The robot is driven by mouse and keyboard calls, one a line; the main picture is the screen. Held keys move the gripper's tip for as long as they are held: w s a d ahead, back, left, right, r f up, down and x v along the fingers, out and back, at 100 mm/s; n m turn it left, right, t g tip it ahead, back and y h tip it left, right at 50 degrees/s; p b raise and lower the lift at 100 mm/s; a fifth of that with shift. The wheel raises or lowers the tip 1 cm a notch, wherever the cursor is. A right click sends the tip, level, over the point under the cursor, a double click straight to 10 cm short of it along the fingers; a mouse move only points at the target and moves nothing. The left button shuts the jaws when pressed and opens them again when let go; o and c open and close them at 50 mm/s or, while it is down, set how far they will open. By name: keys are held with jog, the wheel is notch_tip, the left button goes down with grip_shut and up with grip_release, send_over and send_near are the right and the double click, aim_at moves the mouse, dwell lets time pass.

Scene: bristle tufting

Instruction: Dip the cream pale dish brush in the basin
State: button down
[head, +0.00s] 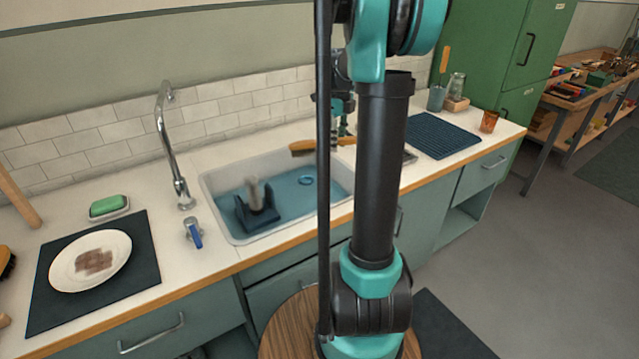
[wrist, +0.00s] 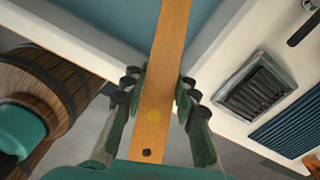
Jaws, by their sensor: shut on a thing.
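My gripper (wrist: 158,85) is shut on a flat wooden brush handle (wrist: 160,70), with one finger on each side. The brush (head: 301,149) also shows in the head view, lying roughly level above the basin's back part, its head to the left. Its bristle colour is hard to tell. The basin (head: 237,238) is pale-rimmed and holds blue water (head: 325,192); the brush looks above the water, not in it. The wrist view shows the basin rim (wrist: 80,38) below the handle, but the brush head is out of that view. My arm hides part of the basin's right side.
A dark blue stand with a blurred grey upright piece (head: 256,194) is in the basin's left part. A tap (head: 170,145) rises at the left. A stained plate (head: 90,261), green soap (head: 108,205) and a ribbed mat (head: 442,135) are on the counter.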

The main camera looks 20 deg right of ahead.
jog(key=shift+r, duration=2)
